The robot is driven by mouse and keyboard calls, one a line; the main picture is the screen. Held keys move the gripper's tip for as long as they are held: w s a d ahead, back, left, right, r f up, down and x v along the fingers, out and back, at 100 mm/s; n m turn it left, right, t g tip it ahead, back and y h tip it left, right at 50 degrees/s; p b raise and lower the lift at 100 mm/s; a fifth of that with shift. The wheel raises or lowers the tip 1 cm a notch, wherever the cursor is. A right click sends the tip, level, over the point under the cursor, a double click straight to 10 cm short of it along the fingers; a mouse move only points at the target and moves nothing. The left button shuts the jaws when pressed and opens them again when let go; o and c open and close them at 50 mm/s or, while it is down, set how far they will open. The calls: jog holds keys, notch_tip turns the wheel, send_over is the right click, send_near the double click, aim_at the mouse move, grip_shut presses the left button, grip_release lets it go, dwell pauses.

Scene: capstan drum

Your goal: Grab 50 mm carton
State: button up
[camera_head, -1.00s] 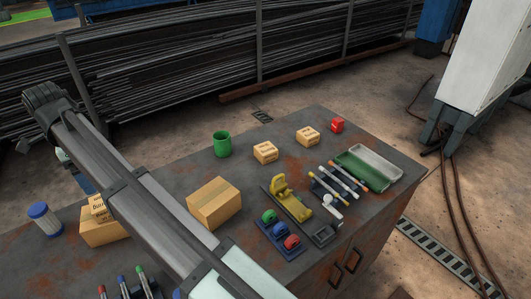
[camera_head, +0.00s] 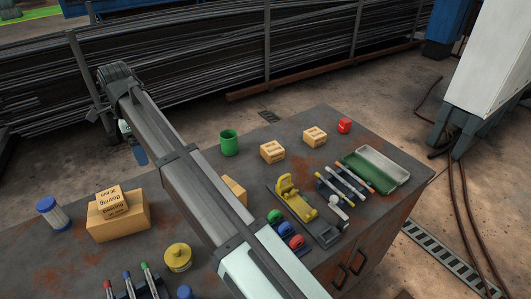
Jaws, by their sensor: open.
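Three small cartons with dark lettering are in view. One small carton (camera_head: 112,202) sits on top of a larger cardboard box at the table's left. Two more, a nearer carton (camera_head: 272,151) and a farther carton (camera_head: 314,137), stand apart on the table's far side. The lettering is too small to tell surely which is the 50 mm one.
The larger box (camera_head: 130,222) is at left, beside a blue-capped jar (camera_head: 52,214). A yellow container (camera_head: 178,257) stands in front. Another box (camera_head: 235,190) is mostly behind my arm. A green cup (camera_head: 229,143), red can (camera_head: 345,126) and green tray (camera_head: 364,173) stand farther right.

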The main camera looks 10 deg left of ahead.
jog(key=w+d+f+m, duration=0.2)
jog(key=w+d+m, duration=0.1)
jog(key=w+d, duration=1.2)
jog(key=n, duration=2.2)
send_near(272, 147)
jog(key=f, duration=0.4)
jog(key=shift+s+f, duration=0.25)
jog(key=shift+f, duration=0.15)
jog(key=shift+w+d+f, duration=0.1)
jog(key=shift+w+f, duration=0.05)
jog(key=shift+f, duration=3.05)
